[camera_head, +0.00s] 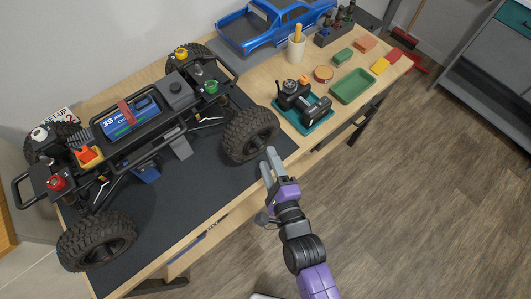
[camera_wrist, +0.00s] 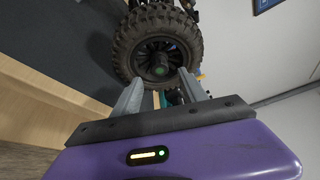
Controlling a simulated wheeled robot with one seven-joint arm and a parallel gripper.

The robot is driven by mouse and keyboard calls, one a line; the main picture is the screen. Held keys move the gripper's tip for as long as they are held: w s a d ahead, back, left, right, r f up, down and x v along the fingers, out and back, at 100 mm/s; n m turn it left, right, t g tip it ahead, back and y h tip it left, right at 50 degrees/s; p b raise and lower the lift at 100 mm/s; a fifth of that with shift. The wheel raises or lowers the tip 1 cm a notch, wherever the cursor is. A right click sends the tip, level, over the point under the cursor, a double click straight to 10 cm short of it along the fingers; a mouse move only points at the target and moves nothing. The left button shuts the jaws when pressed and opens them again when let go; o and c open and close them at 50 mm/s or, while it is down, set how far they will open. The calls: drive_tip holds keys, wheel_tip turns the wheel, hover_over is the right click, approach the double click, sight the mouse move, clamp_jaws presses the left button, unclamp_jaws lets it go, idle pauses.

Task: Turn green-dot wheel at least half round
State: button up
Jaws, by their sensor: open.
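The RC crawler chassis (camera_head: 150,115) stands on a dark mat on the workbench. The green-dot wheel (camera_head: 250,134) is its near right wheel, a black knobby tyre. In the wrist view this wheel (camera_wrist: 158,44) faces me, with a green dot (camera_wrist: 160,70) at its hub. My gripper (camera_head: 269,165) is just in front of the wheel, near the bench's front edge. In the wrist view my gripper (camera_wrist: 160,90) has its fingers spread, one at each side of the lower tyre, with nothing held. I cannot tell whether the fingertips touch the tyre.
A teal tray (camera_head: 306,122) with dark parts sits right of the wheel. A green tray (camera_head: 353,86), small coloured blocks and a cup (camera_head: 296,52) lie farther right. A blue truck body (camera_head: 270,25) is behind.

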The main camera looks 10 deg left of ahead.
drive_tip(key=v, duration=0.4)
drive_tip(key=shift+b, duration=0.3)
idle(0.3)
